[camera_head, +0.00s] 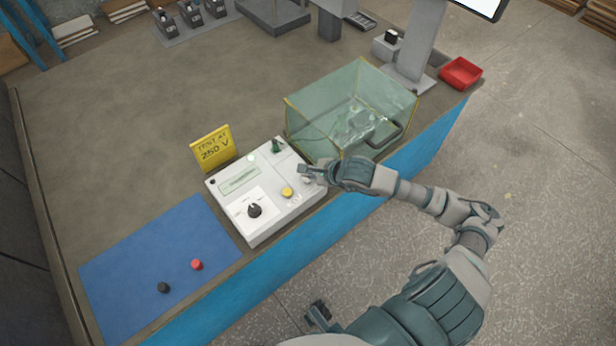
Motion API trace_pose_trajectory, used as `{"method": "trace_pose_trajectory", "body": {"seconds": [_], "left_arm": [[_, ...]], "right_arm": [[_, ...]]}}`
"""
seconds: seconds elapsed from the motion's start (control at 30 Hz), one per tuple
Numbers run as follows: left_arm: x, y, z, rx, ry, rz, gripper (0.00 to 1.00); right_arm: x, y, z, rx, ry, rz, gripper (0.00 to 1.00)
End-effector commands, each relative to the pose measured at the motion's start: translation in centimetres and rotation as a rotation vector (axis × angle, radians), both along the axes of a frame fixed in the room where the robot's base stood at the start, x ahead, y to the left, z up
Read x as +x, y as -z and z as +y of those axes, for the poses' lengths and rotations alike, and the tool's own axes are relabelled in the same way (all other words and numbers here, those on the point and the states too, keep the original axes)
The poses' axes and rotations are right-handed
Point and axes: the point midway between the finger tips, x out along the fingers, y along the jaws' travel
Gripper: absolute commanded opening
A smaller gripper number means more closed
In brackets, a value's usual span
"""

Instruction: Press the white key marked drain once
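A white tester box (233,205) sits on the bench with a black dial (255,211), a yellow button (287,192), a small display (239,180) and a green part (277,147) on its top. A small pale round spot (251,158) shows near its back edge. I cannot read any drain marking, and the white key is not clearly identifiable; my gripper covers part of the box's right side. My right gripper (308,174) is over that right side, just right of the yellow button. Its fingers are too small to judge.
A glass tank (310,125) stands right behind the gripper. A yellow sign (213,149) reading "TEST AT 250 V" stands behind the box. A blue mat (150,262) with red (197,264) and black (163,287) caps lies left. A red tray (461,73) is far right.

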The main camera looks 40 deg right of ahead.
Motion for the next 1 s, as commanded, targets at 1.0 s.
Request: {"method": "trace_pose_trajectory", "body": {"seconds": [1.0], "left_arm": [[0.7,-3.4,0.0,0.000,0.000,-0.028,0.40]], "right_arm": [[0.0,-5.4,0.0,0.000,0.001,-0.001,0.00]]}}
